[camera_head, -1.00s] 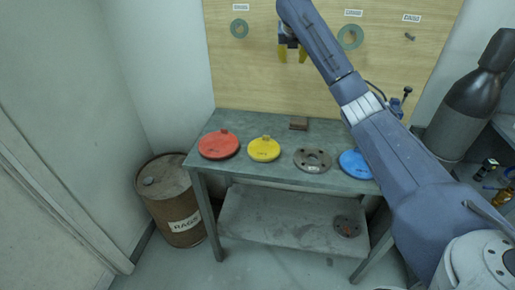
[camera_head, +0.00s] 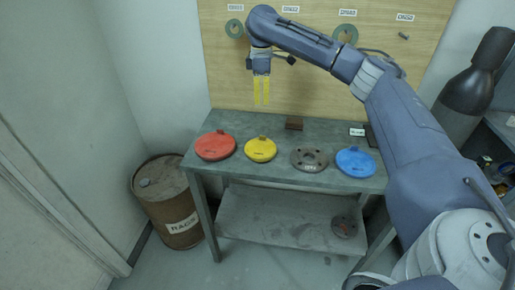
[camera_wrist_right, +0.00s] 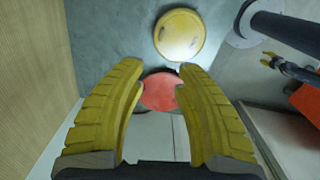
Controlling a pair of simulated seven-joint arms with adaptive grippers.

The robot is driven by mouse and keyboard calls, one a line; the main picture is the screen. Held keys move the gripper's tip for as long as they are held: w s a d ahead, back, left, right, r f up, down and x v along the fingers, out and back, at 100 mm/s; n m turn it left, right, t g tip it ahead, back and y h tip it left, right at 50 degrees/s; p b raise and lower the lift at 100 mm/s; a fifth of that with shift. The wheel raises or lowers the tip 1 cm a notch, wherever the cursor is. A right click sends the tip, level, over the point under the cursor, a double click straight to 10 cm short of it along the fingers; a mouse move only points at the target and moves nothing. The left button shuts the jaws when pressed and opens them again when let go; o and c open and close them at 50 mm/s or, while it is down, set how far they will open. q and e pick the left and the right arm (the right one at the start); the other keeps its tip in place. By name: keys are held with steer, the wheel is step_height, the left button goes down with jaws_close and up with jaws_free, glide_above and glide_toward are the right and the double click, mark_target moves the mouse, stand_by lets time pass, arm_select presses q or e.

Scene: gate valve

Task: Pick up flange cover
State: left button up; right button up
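Several round flange covers lie in a row on the grey table (camera_head: 300,128). A red cover (camera_head: 215,146) is at the left, then a yellow cover (camera_head: 260,150), and a blue cover (camera_head: 355,162) at the right. A grey-brown bolted flange (camera_head: 309,160) lies between yellow and blue. My right gripper (camera_head: 262,103) has yellow fingers pointing down, above and behind the yellow cover, touching nothing. In the right wrist view its fingers (camera_wrist_right: 156,78) are apart and empty, with the red cover (camera_wrist_right: 160,92) and the yellow cover (camera_wrist_right: 180,35) beyond. My left gripper is not in view.
A wooden pegboard panel (camera_head: 330,85) with green rings stands behind the table. A rusty barrel (camera_head: 168,205) stands at the left, and a dark cylinder (camera_head: 465,100) at the right. Another flange (camera_head: 343,227) lies on the lower shelf.

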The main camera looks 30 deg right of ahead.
steer(key=m, duration=0.2)
glide_toward(261, 136)
steer(key=f, duration=1)
steer(key=shift+w+d+f, duration=0.15)
steer(key=shift+w+f, duration=0.05)
steer(key=shift+o, duration=0.2)
jaws_close()
stand_by(0.4)
